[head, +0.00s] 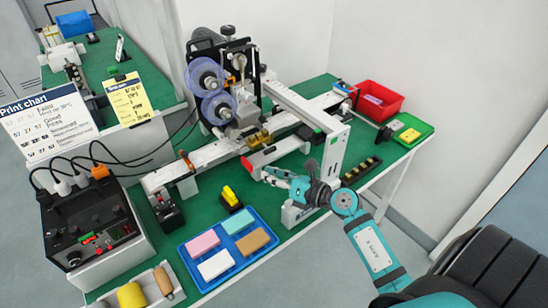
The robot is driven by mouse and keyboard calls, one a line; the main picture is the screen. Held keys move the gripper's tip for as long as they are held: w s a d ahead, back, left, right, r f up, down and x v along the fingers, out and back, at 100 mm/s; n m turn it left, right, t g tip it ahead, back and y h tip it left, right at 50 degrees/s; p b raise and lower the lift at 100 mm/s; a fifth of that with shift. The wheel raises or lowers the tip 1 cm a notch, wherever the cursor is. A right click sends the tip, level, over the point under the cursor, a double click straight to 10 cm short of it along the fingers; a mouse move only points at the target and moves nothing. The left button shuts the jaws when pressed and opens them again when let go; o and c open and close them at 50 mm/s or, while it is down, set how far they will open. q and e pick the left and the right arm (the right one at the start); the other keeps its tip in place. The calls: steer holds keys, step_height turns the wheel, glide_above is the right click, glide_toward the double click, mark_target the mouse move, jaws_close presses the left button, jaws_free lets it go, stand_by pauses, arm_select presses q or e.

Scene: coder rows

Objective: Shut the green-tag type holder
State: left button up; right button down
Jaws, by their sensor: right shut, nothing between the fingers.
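The coder machine (222,85) stands on the green-topped table, with two purple reels on its front. A brass-coloured block (258,138) sits low on it beside a white bar (283,149) with a red end. A small green mark shows on the white upright (334,150) at the right. I cannot tell for sure which part is the green-tag type holder, or whether it is open. My right gripper (268,176) is shut and empty, just in front of the red-ended bar and left of the upright. I cannot tell if it touches anything. My left gripper is not in view.
A blue tray (232,270) with several coloured blocks lies in front. A black control box (88,225) stands at left. A red bin (375,100) and a green tray (422,128) are at the back right. A dark slotted rack (361,171) lies beside the upright.

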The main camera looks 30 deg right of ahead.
mark_target(269, 152)
steer(key=d+f+n+g+h, duration=0.1)
steer(key=d+f+n+h, duration=0.3)
steer(key=d, duration=0.5)
arm_select(q)
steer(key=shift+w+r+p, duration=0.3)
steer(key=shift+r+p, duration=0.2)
steer(key=shift+p, duration=0.05)
arm_select(e)
steer(key=w+f+m+h, duration=0.1)
steer(key=w+f, duration=0.1)
steer(key=w, duration=0.7)
steer(key=shift+w+a, duration=0.2)
steer(key=shift+a, duration=0.2)
steer(key=shift+f, duration=0.1)
steer(key=shift+w, duration=0.1)
steer(key=shift+m, duration=0.3)
steer(key=shift+w+a, duration=0.1)
steer(key=shift+w, duration=1.9)
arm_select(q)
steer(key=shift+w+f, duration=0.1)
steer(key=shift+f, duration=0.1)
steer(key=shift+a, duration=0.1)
arm_select(e)
steer(key=shift+s, duration=0.2)
